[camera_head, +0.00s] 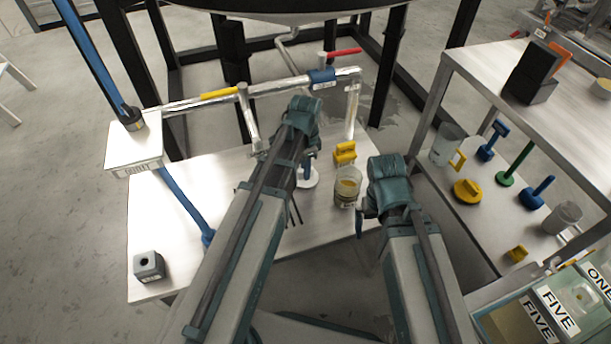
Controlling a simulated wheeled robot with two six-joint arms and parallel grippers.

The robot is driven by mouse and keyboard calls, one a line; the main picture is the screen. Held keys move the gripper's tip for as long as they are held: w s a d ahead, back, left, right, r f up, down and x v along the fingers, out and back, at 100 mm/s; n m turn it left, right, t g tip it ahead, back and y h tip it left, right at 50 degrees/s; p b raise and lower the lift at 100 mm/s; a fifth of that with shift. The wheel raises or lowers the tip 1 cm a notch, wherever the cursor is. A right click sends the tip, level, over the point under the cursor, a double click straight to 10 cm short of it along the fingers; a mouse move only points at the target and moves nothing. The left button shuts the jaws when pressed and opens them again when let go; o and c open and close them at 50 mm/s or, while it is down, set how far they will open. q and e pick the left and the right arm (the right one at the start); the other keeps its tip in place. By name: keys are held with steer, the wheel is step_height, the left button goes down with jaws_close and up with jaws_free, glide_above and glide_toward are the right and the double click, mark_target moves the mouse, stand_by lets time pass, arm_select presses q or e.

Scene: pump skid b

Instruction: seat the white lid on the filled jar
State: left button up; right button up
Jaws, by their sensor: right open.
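The white lid (309,180) is a pale disc with a blue upright handle. It shows on or just above the white table, partly behind my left arm. The filled jar (347,188) is clear with yellowish contents and stands upright on the table to the right of the lid. Its top looks uncovered. My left gripper (304,157) is above the lid, around or close to its handle; its fingers are mostly hidden, so I cannot tell its grip. My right gripper (363,208) is open, just right of the jar, apart from the lid.
A yellow block (345,153) stands behind the jar. Pipework with a yellow handle (219,93) and a red handle (345,52) runs along the back. A dark cube (149,266) sits at the table's left. A right-hand shelf holds a yellow-handled jug (446,145) and several tools.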

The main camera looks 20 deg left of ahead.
arm_select(q)
jaws_close()
steer(key=shift+r+p, duration=0.8)
arm_select(e)
steer(key=shift+r, duration=0.8)
arm_select(q)
steer(key=shift+r+p, duration=1.7)
arm_select(e)
steer(key=shift+r, duration=1.7)
